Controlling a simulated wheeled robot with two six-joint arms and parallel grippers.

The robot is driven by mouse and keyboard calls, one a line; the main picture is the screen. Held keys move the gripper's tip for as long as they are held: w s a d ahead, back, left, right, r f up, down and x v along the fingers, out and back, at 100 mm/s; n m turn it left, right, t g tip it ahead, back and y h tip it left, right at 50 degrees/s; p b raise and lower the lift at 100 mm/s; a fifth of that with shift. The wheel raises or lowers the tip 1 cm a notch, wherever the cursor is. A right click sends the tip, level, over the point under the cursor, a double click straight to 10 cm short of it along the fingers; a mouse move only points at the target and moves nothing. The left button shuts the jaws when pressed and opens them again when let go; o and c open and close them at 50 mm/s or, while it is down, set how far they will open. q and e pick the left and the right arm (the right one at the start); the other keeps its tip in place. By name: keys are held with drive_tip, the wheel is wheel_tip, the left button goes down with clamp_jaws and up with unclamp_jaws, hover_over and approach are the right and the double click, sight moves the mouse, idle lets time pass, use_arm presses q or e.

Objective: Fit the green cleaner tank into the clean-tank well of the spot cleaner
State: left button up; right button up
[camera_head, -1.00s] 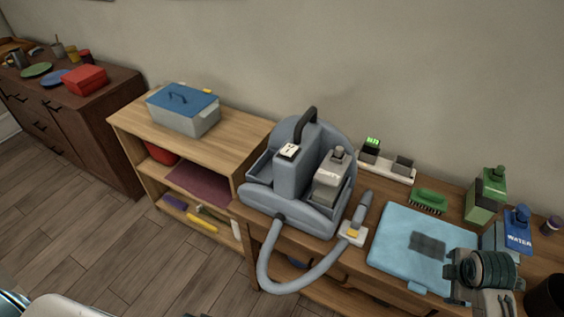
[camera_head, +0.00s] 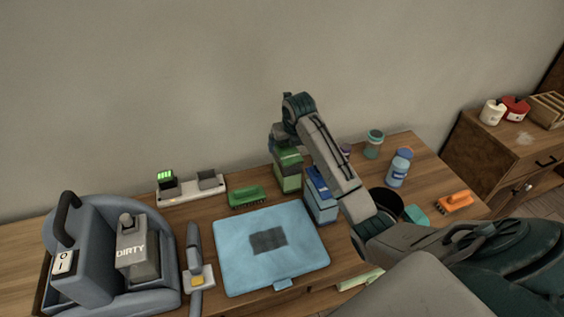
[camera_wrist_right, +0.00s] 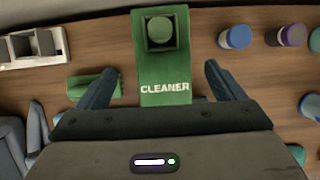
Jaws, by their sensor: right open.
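The green cleaner tank (camera_head: 288,172) stands upright at the back of the table. In the right wrist view the tank (camera_wrist_right: 163,72), with its CLEANER label and cap, lies between the fingers of my right gripper (camera_wrist_right: 160,84). The fingers are open, with a gap on each side. In the head view my right gripper (camera_head: 284,136) is by the tank's top and partly hidden by my arm. The blue-grey spot cleaner (camera_head: 95,235) is at the left, with the grey DIRTY tank (camera_head: 138,258) in it. Its clean-tank well is mostly hidden. My left gripper is out of view.
A blue WATER tank (camera_head: 320,204) stands close right of the green tank. A green brush (camera_head: 247,197), a charger strip (camera_head: 192,188) and a light-blue mat (camera_head: 295,261) lie toward the spot cleaner. The hose nozzle (camera_head: 194,245) lies beside it. Several jars stand at right.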

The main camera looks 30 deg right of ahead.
sight(287, 150)
drive_tip(key=shift+s+a+f, duration=0.1)
drive_tip(key=shift+a+f, duration=0.1)
drive_tip(key=shift+f, duration=0.25)
drive_tip(key=x, duration=0.1)
drive_tip(key=p+x, duration=0.1)
drive_tip(key=x, duration=0.1)
drive_tip(key=d+p+x, duration=0.1)
drive_tip(key=x, duration=0.1)
drive_tip(key=shift+w, duration=0.25)
drive_tip(key=shift+w+f, duration=0.15)
drive_tip(key=shift+f, duration=0.35)
drive_tip(key=shift+p, duration=0.3)
drive_tip(key=c, duration=1.8)
